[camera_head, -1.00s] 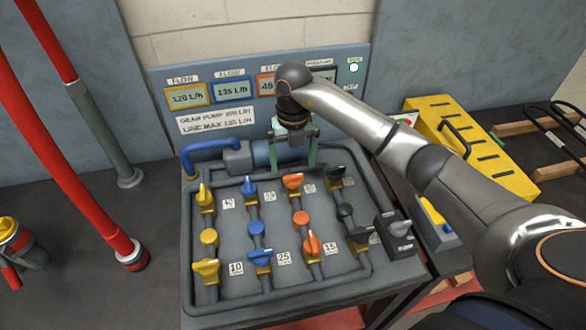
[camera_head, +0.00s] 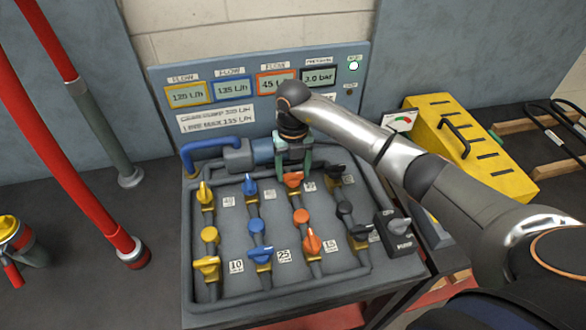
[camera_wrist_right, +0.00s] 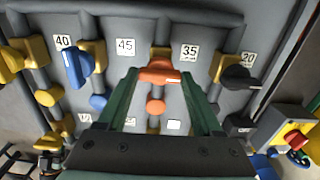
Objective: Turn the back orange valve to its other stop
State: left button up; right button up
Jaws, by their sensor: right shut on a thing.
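The back orange valve (camera_head: 293,180) is in the back row of the grey panel. In the right wrist view its orange handle (camera_wrist_right: 159,74) lies crosswise between the fingers, with a 35 label to its right. My right gripper (camera_head: 293,171) comes down on it from above and behind, and its greenish fingers (camera_wrist_right: 160,80) are shut on the handle. The fingers partly cover the valve in the head view. The front orange valve (camera_head: 312,242) stands nearer, clear of the gripper. My left gripper is not in view.
Blue valves (camera_head: 250,186) and yellow valves (camera_head: 204,194) stand to the left, black valves (camera_head: 336,174) to the right. Displays behind read 120, 135, about 45 L/h and 3.0 bar (camera_head: 318,77). A pump switch (camera_head: 399,227) sits at the right edge.

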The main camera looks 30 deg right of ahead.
jog(key=c, duration=0.7)
jog(key=shift+n, duration=0.3)
jog(key=n+b, duration=0.2)
jog(key=n, duration=0.1)
jog(key=shift+n, duration=0.3)
jog(key=n+b, duration=0.3)
jog(key=n, duration=0.2)
jog(key=shift+n, duration=0.3)
jog(key=n+b, duration=0.2)
jog(key=n, duration=0.2)
jog(key=shift+n+b, duration=0.7)
jog(key=shift+n, duration=1.3)
jog(key=shift+r, duration=0.1)
